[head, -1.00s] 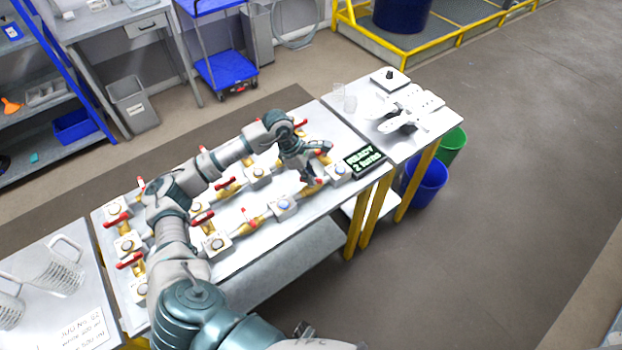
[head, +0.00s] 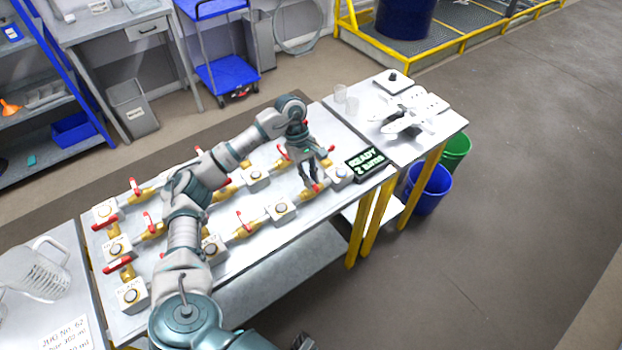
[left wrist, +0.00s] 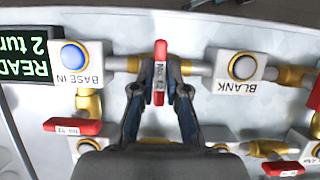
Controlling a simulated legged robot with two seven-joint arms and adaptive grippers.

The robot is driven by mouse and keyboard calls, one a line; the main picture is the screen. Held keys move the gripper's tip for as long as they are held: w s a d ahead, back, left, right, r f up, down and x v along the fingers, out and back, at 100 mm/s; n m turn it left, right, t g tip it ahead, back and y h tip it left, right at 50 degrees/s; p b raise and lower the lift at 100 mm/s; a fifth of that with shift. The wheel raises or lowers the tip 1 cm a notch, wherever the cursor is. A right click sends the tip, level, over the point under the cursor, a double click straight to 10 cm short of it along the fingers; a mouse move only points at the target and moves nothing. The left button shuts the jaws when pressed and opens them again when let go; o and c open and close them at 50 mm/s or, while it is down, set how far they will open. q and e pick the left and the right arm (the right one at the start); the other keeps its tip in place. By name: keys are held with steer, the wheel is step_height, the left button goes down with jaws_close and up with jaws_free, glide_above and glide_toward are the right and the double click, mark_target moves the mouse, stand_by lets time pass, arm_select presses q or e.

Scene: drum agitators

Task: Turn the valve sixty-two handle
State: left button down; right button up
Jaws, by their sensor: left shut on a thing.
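The valve handle (left wrist: 160,72) is a red lever on a brass valve; its label starts with "No.", and the number is small and hard to read. It sits in the pipe between the "BASE IN" box (left wrist: 82,62) and the "BLANK" box (left wrist: 242,68). My left gripper (left wrist: 160,85) is shut on this handle, one finger on each side. In the head view the left gripper (head: 311,184) points down at the row's right end, and little of the handle shows. A dark piece at the bottom edge may be my right gripper (head: 302,342); its jaws are not clear.
Other red-handled valves (head: 246,220) and white boxes stand close around on the bench (head: 240,262). A display (head: 366,163) reading "READY 2 turns" stands right of the gripper. A side table (head: 445,125) holds cups and white items. Buckets (head: 428,190) stand below it.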

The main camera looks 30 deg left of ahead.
arm_select(q)
steer(key=shift+w, duration=0.1)
arm_select(e)
steer(key=shift+w+r, duration=0.25)
steer(key=shift+r, duration=0.05)
arm_select(q)
steer(key=c, duration=1.2)
jaws_free()
steer(key=shift+a, duration=0.1)
steer(key=shift+w+a+f, duration=0.1)
arm_select(e)
steer(key=shift+w+a, duration=0.1)
steer(key=shift+a, duration=0.05)
arm_select(q)
steer(key=v, duration=1.2)
steer(key=shift+w+a+f, duration=0.15)
steer(key=shift+a, duration=0.05)
